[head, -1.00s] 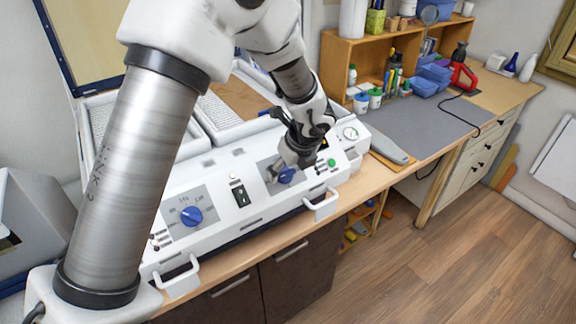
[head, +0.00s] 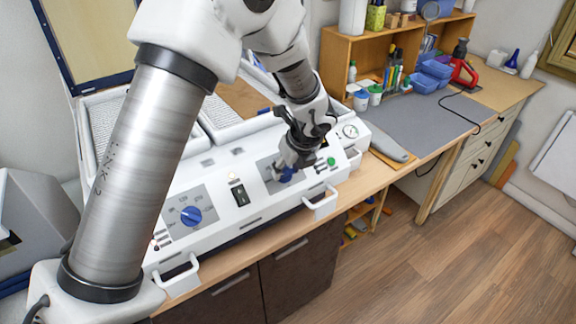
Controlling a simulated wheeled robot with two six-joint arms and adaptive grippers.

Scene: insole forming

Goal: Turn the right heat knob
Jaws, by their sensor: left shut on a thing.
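The right heat knob (head: 286,174) is a blue dial on the sloped front panel of the white forming machine (head: 222,217). My left gripper (head: 284,167) reaches down over it from above and is shut on it. The fingers hide most of the knob, so its pointer cannot be read. The left heat knob (head: 191,216), also blue, sits on its own grey scale plate at the left of the panel. A black switch (head: 240,195) lies between the two knobs. My right gripper does not show.
A green button (head: 331,161) and a white front handle (head: 323,204) are close to the right of the gripper. A pressure gauge (head: 350,131) stands beyond. A grey mat (head: 428,118) covers the bench to the right, with a shelf (head: 342,58) behind.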

